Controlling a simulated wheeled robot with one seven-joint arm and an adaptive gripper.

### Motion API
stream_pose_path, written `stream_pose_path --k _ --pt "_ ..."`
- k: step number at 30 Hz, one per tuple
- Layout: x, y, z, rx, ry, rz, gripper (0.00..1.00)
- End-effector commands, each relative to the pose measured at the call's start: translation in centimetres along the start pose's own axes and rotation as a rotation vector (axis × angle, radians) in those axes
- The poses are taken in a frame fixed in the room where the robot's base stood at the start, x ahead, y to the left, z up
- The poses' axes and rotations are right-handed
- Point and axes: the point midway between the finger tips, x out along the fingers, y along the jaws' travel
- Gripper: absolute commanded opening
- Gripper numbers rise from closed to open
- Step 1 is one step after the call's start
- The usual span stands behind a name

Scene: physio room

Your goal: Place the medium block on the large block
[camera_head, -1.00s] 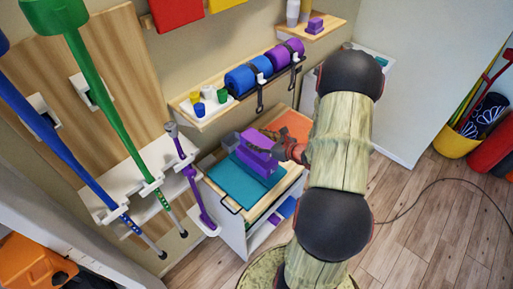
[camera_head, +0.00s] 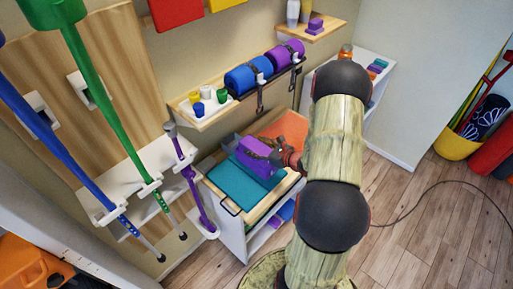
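Purple blocks (camera_head: 255,154) stand together over the teal mat (camera_head: 236,188) on top of the low cart. The seam between the medium block and the large block below it is hard to make out, so I cannot tell whether they touch. My gripper (camera_head: 268,145) reaches in from the right, with its dark fingers at the upper part of the purple blocks. The fingertips are small and partly hidden, so their opening and grip do not show clearly.
The cart (camera_head: 233,234) also bears an orange mat (camera_head: 291,128). A wall shelf (camera_head: 205,117) with cups and blue and purple rolls is behind it. Crutches (camera_head: 112,110) hang at left. A white shelf unit (camera_head: 376,98) stands at right. The wooden floor at right is mostly clear.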

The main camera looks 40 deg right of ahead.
Motion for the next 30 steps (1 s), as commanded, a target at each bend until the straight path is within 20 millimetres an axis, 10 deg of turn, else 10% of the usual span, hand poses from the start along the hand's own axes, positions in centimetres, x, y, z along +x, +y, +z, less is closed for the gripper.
stream_pose_path --k 18,30 --pt "-0.2 0.0 0.4 0.000 0.000 0.000 0.69" --pt "-7.6 -0.2 0.5 0.001 -0.001 -0.005 0.69"
